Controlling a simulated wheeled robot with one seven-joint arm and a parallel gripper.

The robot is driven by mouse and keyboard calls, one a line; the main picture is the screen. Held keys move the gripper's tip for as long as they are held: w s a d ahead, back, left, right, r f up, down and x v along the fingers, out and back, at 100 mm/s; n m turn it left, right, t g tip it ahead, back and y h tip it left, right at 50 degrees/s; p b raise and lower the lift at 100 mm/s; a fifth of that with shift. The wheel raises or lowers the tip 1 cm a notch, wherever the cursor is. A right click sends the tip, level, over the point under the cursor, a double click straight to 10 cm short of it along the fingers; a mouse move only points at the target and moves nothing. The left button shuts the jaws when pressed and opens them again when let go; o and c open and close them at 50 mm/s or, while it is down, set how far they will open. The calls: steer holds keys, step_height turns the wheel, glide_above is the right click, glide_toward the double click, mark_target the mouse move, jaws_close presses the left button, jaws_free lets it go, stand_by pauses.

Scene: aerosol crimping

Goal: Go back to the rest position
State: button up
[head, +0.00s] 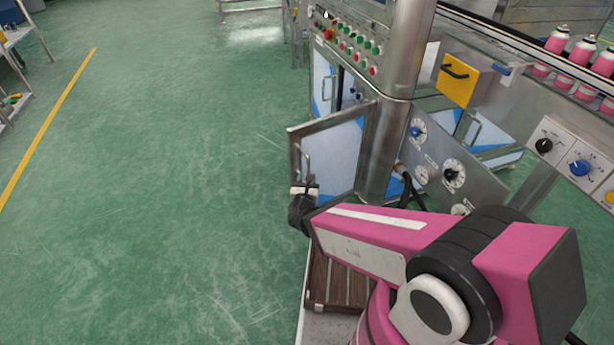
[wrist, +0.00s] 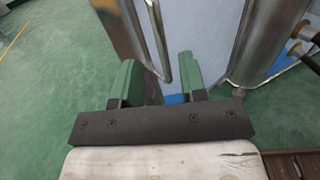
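My gripper (head: 304,190) is at the end of my pink arm, low beside an open cabinet door (head: 333,155) of the machine. In the wrist view my gripper (wrist: 158,75) has its two dark green fingers apart, with a clear gap between them. The door's metal handle (head: 306,160) is close to the gripper; in the wrist view the handle (wrist: 161,40) appears beyond and between the fingertips. I cannot tell if a finger touches it. No object is visible held in the gripper.
The machine has a button panel (head: 345,45), a thick steel column (head: 392,110) and dial gauges (head: 453,173). Pink aerosol cans (head: 553,48) stand on a conveyor at upper right. A yellow line (head: 50,120) crosses the green floor, which is clear on the left.

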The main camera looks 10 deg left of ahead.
stand_by(0.3)
steer(key=w+d+r+n+g, duration=0.1)
steer(key=d+r+n+g, duration=0.1)
steer(key=d+n+g, duration=0.7)
steer(key=w+d+r+n+g, duration=0.1)
steer(key=d+n+g, duration=0.8)
steer(key=d+n, duration=1.1)
steer(key=r+n, duration=0.1)
steer(key=n, duration=0.5)
steer(key=shift+w+r+n+h, duration=0.2)
steer(key=shift+w+n+h, duration=0.1)
steer(key=shift+w, duration=0.05)
